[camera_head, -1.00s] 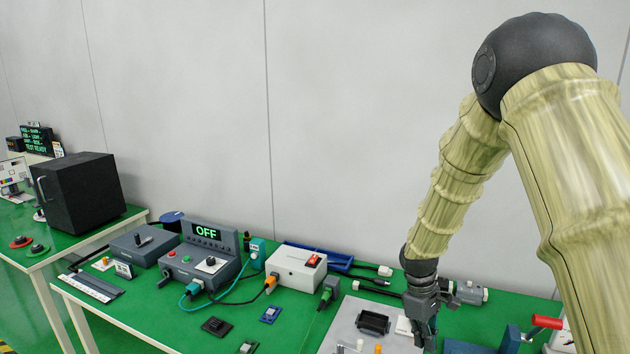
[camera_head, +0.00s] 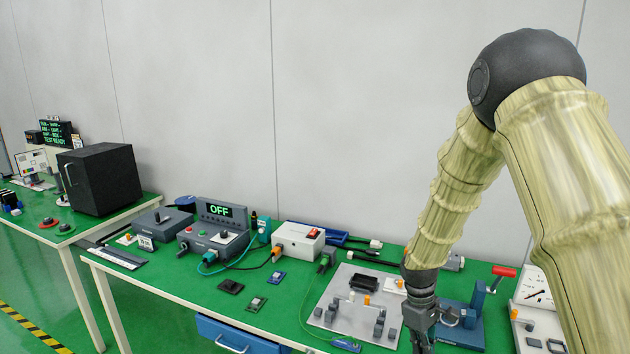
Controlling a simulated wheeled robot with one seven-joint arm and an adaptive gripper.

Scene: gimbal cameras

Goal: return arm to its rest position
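My gripper (camera_head: 420,322) hangs at the end of my arm at the lower right of the head view. It points down in front of the green table (camera_head: 190,297), just right of a light grey fixture plate (camera_head: 340,322). The fingers are small and dark and partly run toward the lower picture edge, so I cannot tell whether they are open or shut. No held thing can be made out.
A blue press with a red handle (camera_head: 503,271) stands right of my gripper. A white gauge panel (camera_head: 535,290) is at the far right. A control box showing OFF (camera_head: 221,211) and a white switch box (camera_head: 299,240) stand left. A black box (camera_head: 100,180) sits on another table.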

